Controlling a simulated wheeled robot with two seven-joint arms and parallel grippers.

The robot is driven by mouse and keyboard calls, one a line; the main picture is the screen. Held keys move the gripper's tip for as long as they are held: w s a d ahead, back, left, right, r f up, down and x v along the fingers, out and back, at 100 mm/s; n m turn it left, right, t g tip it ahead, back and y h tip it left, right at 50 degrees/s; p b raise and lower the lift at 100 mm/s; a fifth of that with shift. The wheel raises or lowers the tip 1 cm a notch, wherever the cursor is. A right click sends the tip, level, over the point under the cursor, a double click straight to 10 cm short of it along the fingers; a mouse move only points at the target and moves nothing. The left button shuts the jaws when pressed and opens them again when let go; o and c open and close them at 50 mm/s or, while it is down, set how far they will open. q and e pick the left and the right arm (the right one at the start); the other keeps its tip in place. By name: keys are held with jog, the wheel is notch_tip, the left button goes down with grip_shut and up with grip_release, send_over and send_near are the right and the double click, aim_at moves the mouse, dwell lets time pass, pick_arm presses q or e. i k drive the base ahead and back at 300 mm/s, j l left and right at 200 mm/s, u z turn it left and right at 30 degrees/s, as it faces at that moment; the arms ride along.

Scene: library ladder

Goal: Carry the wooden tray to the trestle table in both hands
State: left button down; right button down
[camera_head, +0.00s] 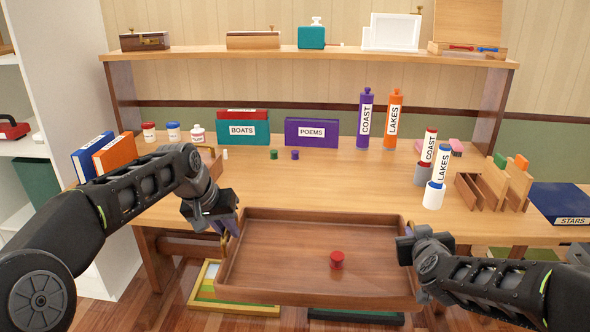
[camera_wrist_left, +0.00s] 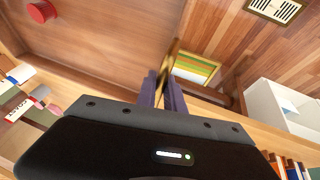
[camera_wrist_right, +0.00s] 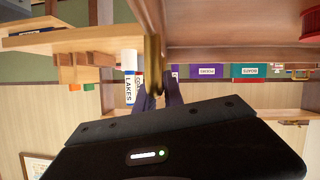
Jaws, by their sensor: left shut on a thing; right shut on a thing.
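The wooden tray (camera_head: 290,262) is held in front of the trestle table (camera_head: 340,185), near its front edge. A red spool-like piece (camera_head: 337,260) stands on the tray floor, right of its middle. My left gripper (camera_head: 228,230) is shut on the brass handle at the tray's left end; the handle also shows between the fingers in the left wrist view (camera_wrist_left: 168,70). My right gripper (camera_head: 408,240) is at the tray's right end, and the right wrist view shows its fingers shut on the other brass handle (camera_wrist_right: 153,65). The fingers are partly hidden in the head view.
On the table stand the BOATS box (camera_head: 242,130), POEMS box (camera_head: 312,133), purple COAST bottle (camera_head: 365,120), orange LAKES bottle (camera_head: 393,120), a white cup (camera_head: 434,195) and wooden holders (camera_head: 490,185). A blue STARS book (camera_head: 562,203) lies at right. The table's front middle is mostly clear.

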aim_at(330, 194)
jog(key=i+l, duration=0.1)
jog(key=i, duration=0.45)
jog(key=i+l, duration=0.1)
jog(key=i, duration=0.45)
